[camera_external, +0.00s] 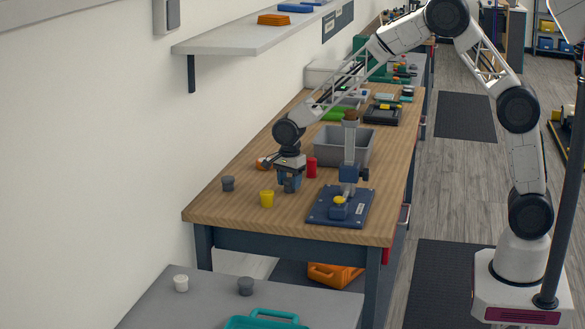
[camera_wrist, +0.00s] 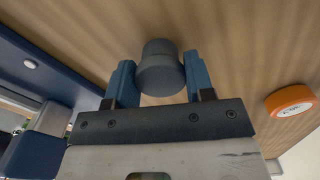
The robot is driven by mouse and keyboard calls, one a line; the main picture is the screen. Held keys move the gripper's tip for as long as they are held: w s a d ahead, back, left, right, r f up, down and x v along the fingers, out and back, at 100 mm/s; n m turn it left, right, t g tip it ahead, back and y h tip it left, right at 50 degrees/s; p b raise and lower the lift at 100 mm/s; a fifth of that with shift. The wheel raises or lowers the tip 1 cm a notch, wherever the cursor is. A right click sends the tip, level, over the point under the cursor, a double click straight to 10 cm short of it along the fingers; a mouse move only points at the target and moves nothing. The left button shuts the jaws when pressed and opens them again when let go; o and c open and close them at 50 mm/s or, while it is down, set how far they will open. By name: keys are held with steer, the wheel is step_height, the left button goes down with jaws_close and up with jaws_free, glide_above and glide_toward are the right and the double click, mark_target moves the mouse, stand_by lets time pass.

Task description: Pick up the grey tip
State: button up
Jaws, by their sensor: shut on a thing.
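A dark grey tip (camera_wrist: 160,66), a short stepped cylinder, sits between the two blue fingers of my gripper (camera_wrist: 161,80) in the wrist view. In the external view my gripper (camera_external: 290,178) points down at the wooden table and is shut on the grey tip (camera_external: 290,186). The tip is low, at or just above the table top; I cannot tell whether it touches. A second grey tip (camera_external: 228,183) stands on the table to the left. Another dark grey tip (camera_external: 245,286) stands on the grey surface in front.
A yellow tip (camera_external: 267,199) and a red cylinder (camera_external: 311,168) stand close to my gripper. A blue press (camera_external: 326,208) with an upright column stands at the right, before a grey bin (camera_external: 329,144). An orange round thing (camera_wrist: 291,101) lies nearby.

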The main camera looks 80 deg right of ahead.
mark_target(289, 179)
steer(key=shift+r, duration=0.15)
steer(key=shift+r, duration=4.85)
step_height(289, 179, up, 5)
steer(key=s+a+n, duration=0.1)
steer(key=s+a, duration=0.2)
steer(key=a, duration=1.3)
steer(key=s+a+n, duration=0.1)
steer(key=s+a, duration=0.2)
steer(key=a, duration=1.3)
steer(key=s+a, duration=0.3)
steer(key=a, duration=1.3)
step_height(289, 179, down, 22)
steer(key=shift+s+d+r, duration=0.1)
